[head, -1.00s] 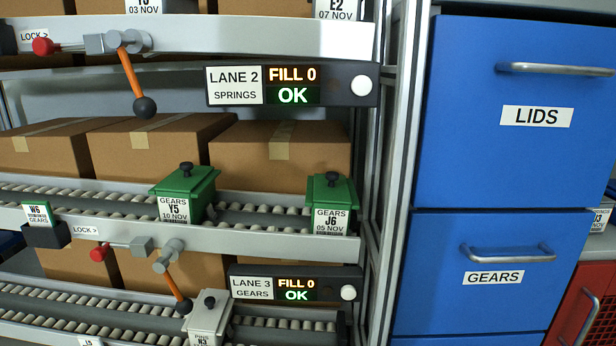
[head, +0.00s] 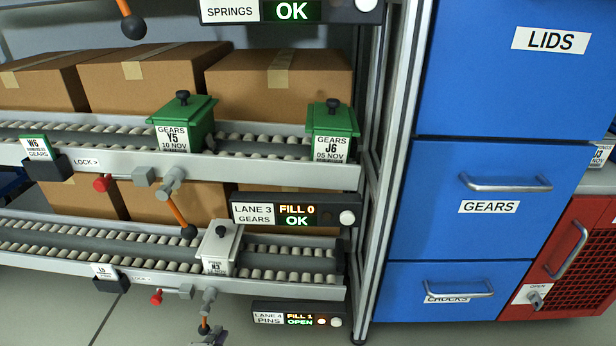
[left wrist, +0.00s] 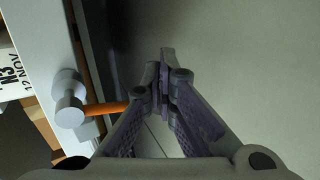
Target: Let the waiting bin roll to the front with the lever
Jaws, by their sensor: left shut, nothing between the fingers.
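The grey PINS bin N3 (head: 221,248) stands upright on the lower roller lane, with open rollers between it and the right end. The lane 4 sign (head: 296,318) below reads PINS, FILL 1, OPEN. The lane 4 lever (head: 207,305) hangs under the front rail, its lower part near the picture's bottom edge. My left gripper (head: 208,337) is at that edge, mostly cut off. In the left wrist view its fingers (left wrist: 165,75) are shut and empty, and the orange lever rod (left wrist: 105,108) reaches them from the left. I cannot tell whether they touch. My right gripper is not in view.
Green GEARS bins Y5 (head: 185,125) and J6 (head: 332,130) stand on the lane above, whose sign (head: 292,214) reads FILL 0, OK. Cardboard boxes (head: 140,75) stand behind. Blue drawers (head: 480,180) and a red cabinet (head: 575,250) are at the right.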

